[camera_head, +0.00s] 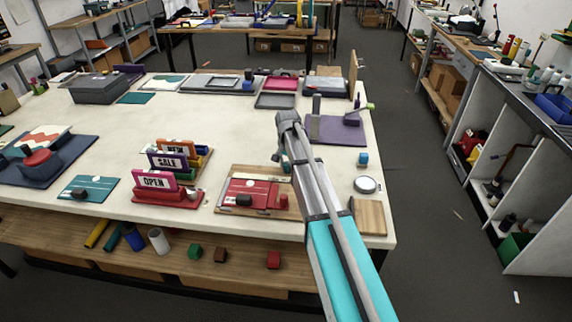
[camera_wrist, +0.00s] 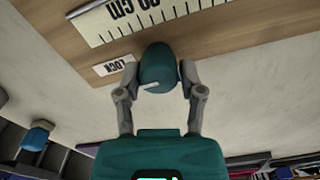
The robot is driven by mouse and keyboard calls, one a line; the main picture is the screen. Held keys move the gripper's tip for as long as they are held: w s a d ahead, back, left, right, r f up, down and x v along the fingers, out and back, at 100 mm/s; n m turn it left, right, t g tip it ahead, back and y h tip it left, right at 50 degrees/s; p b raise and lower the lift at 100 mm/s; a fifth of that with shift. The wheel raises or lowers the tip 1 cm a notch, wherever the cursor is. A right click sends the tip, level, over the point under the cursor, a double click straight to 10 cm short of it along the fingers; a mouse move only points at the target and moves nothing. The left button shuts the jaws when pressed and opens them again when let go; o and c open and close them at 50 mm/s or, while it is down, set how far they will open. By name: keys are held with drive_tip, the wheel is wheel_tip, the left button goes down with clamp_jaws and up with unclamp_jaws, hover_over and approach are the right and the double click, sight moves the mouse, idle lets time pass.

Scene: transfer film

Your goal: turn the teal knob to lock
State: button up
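The teal knob (camera_wrist: 158,66) stands on a wooden board (camera_wrist: 60,22) in the wrist view. A white pointer mark on its near edge points toward the lower left. A white LOCK label (camera_wrist: 114,66), seen upside down, lies left of the knob. My gripper (camera_wrist: 159,72) has one grey finger on each side of the knob, and both fingertips appear to touch it. In the head view my gripper (camera_head: 277,156) reaches down over the right end of the wooden board with red parts (camera_head: 222,202). The knob is hard to make out there.
A ruler strip (camera_wrist: 160,14) lies beyond the knob. Sign holders (camera_head: 170,196) stand left of the board. The middle of the pale tabletop (camera_head: 150,118) is mostly clear.

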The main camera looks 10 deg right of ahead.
drive_tip(key=o, duration=0.3)
idle(0.4)
